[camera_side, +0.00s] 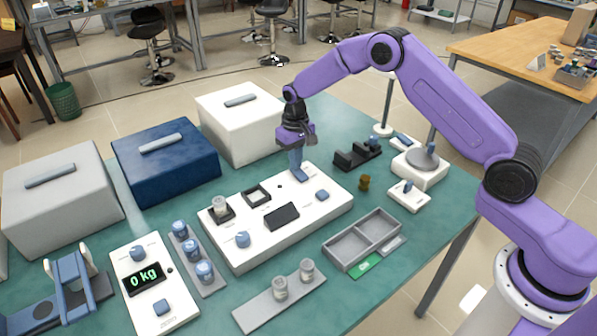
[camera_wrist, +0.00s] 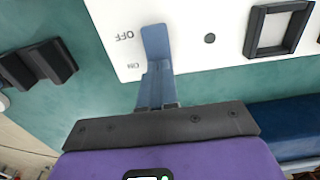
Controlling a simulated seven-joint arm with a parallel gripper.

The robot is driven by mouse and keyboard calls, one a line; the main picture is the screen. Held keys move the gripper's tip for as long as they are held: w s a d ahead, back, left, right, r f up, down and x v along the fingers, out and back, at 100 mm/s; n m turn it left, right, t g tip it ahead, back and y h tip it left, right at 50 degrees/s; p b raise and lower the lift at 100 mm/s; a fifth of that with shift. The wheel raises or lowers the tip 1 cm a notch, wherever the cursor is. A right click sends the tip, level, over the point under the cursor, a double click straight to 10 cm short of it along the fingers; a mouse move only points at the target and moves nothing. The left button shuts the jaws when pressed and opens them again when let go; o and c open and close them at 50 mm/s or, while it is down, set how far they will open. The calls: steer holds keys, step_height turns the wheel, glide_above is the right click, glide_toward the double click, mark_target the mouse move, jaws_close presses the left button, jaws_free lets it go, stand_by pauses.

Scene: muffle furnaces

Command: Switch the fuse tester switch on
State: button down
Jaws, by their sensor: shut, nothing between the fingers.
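The fuse tester, a long white panel (camera_side: 225,245), lies in the middle of the table. Its blue switch (camera_wrist: 155,42) shows in the wrist view beside the printed words OFF and ON, and in the side view (camera_side: 300,176) at the panel's far end. My gripper (camera_side: 296,164) points down at this end, with its blue fingers shut and empty. In the wrist view the fingertips (camera_wrist: 156,76) are at the ON side of the switch, against it or very close. Contact and the exact tilt of the switch are hard to tell.
White (camera_side: 243,125), dark blue (camera_side: 165,165) and grey (camera_side: 62,190) furnaces stand along the left. A black holder (camera_side: 357,155) and a white stand (camera_side: 420,168) are right of my gripper. A grey two-part tray (camera_side: 352,251) lies in front of the panel.

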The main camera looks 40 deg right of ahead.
steer(key=shift+f, duration=0.45)
stand_by(0.3)
steer(key=shift+r, duration=3.5)
steer(key=shift+r, duration=0.1)
steer(key=s+a+r+n, duration=0.3)
steer(key=s+r, duration=0.2)
steer(key=s, duration=0.6)
steer(key=s+a+r+n, duration=0.3)
steer(key=s+r, duration=0.2)
steer(key=s, duration=0.5)
steer(key=s+d+n, duration=0.3)
steer(key=s+d, duration=0.1)
steer(key=s, duration=0.7)
steer(key=s+d+n, duration=0.3)
steer(key=s+d, duration=0.1)
steer(key=s, duration=0.8)
steer(key=shift+d+r+n, duration=0.25)
steer(key=shift+d+n, duration=0.05)
steer(key=shift+d, duration=0.05)
